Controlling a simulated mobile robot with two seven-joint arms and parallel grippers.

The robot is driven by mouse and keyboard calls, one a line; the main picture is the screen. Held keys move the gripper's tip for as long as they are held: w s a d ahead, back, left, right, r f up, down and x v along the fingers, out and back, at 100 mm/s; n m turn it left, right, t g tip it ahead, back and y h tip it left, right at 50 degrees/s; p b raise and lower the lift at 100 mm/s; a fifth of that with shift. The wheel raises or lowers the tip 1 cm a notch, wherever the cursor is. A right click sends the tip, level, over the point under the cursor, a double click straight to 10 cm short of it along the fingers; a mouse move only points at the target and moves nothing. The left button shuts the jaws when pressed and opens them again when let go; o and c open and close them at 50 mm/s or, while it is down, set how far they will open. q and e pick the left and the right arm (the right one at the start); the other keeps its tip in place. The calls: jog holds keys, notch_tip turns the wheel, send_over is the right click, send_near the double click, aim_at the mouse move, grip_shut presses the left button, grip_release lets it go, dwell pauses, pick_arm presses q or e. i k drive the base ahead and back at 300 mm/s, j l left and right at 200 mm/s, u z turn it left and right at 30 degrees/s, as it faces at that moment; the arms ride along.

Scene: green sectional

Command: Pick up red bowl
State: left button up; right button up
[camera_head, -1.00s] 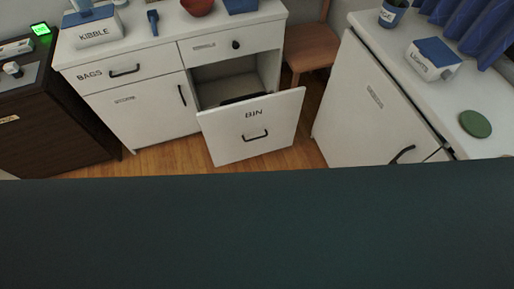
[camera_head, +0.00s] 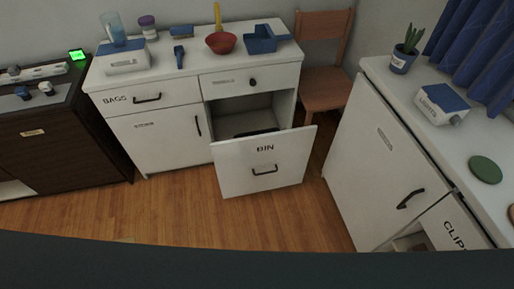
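A red bowl (camera_head: 221,43) sits on top of the white cabinet (camera_head: 190,87) against the back wall. It stands between a small blue scoop (camera_head: 179,57) on its left and a blue tray (camera_head: 262,40) on its right. A yellow upright thing (camera_head: 217,15) shows just behind the bowl. Neither of my grippers is in view.
The cabinet's BIN drawer front (camera_head: 264,161) is pulled out toward me. A wooden chair (camera_head: 324,62) stands right of the cabinet. A white counter (camera_head: 440,115) runs along the right, and a dark cabinet (camera_head: 60,140) stands at left. The wooden floor (camera_head: 190,212) ahead is clear.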

aim_at(220, 43)
jog(key=z, duration=0.5)
jog(key=j+z, duration=0.65)
jog(key=j, duration=0.3)
jog(key=j+z, duration=0.25)
jog(key=j, duration=0.65)
jog(key=k+j, duration=0.1)
jog(key=j, duration=0.4)
jog(key=k+j, duration=0.1)
jog(key=j, duration=0.45)
jog(key=j+z, duration=0.1)
jog(key=j, duration=0.45)
jog(key=k+l, duration=0.05)
